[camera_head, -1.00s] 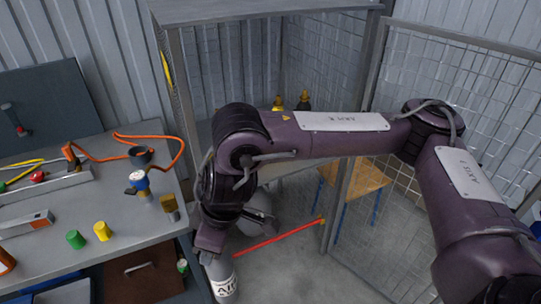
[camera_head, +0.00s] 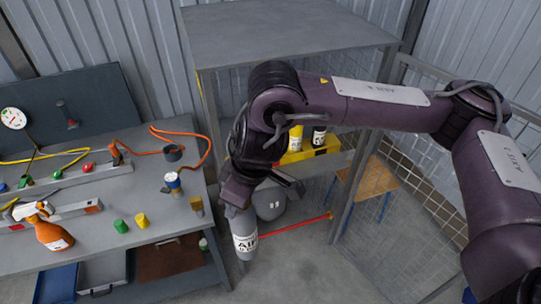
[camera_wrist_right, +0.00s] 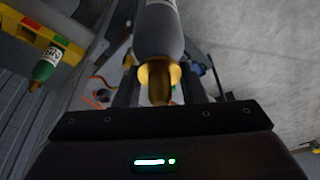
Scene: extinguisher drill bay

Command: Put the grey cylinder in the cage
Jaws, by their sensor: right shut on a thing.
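The grey cylinder (camera_head: 242,225) with a white "AIR" label hangs from my right gripper (camera_head: 237,190) in the head view, in front of the cage and close to the bench's right end. In the right wrist view my gripper (camera_wrist_right: 162,92) is shut around its brass neck, and the grey body (camera_wrist_right: 158,30) extends away from the gripper. The cage (camera_head: 285,35) has a grey top and mesh sides, and its door (camera_head: 400,150) stands open at the right. My right arm hides part of the cage's inside. My left gripper is not in view.
A yellow rack (camera_head: 318,152) with bottles stands inside the cage. A red bar (camera_head: 295,228) crosses low at the cage front. The bench (camera_head: 110,260) at left carries tools and an orange bottle (camera_head: 52,233).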

